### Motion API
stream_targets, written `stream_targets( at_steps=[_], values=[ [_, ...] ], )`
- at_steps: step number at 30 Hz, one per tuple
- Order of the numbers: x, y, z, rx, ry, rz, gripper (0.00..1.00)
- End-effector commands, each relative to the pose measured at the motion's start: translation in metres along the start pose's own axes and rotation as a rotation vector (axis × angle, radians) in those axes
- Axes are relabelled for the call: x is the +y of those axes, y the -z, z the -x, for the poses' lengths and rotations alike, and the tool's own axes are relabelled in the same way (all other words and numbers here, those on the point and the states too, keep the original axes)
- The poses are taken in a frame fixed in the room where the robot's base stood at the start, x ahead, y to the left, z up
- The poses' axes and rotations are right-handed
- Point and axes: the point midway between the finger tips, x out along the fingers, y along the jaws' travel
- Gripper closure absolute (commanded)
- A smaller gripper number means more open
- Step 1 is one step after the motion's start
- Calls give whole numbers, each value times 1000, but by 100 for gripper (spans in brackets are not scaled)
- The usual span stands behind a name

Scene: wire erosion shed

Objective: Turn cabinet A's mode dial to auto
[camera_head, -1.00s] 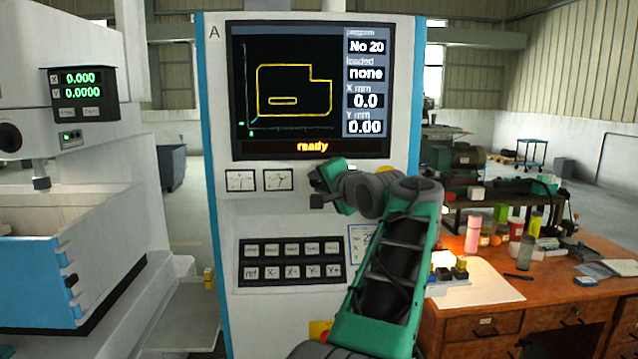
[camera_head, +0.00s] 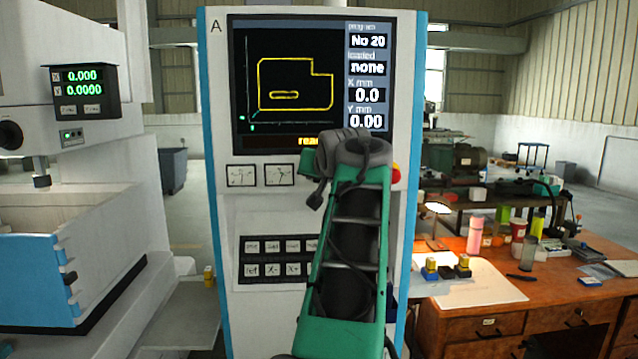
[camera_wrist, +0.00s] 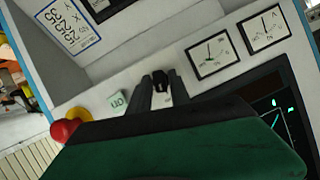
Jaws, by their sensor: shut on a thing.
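Cabinet A (camera_head: 225,120) stands upright ahead, with the letter A at its top left corner. In the wrist view its panel (camera_wrist: 140,62) shows at a tilt. The mode dial (camera_wrist: 162,79) is a small black knob on that panel, beside two gauges. My gripper (camera_wrist: 161,86) is shut on the dial, with one dark finger on each side of it. The dial's markings and setting are hidden or too small to read. In the head view my forearm and wrist hide the dial and the fingertips.
A red stop button (camera_wrist: 66,130) and a pale green button (camera_wrist: 118,102) sit near the dial. The screen (camera_head: 290,85) and a keypad (camera_head: 262,258) are above and below it. A wooden desk (camera_head: 470,305) with bottles and a lamp stands right. A blue-fronted machine tank (camera_head: 35,275) stands left.

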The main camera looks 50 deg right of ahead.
Motion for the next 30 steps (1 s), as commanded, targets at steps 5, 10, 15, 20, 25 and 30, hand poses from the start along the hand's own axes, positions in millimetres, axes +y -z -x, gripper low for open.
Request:
stream_targets(
  at_steps=[5,10,15,20,25,30],
  values=[
    [-1,-5,-3,-5,-45,112,100],
    [0,-4,-2,-5,-78,188,100],
    [-1,-3,-2,-6,-96,232,100],
    [0,-3,-2,-6,-104,247,100],
    [0,-2,-2,-6,-105,250,100],
    [0,-2,-2,-5,-105,249,100]
  ],
)
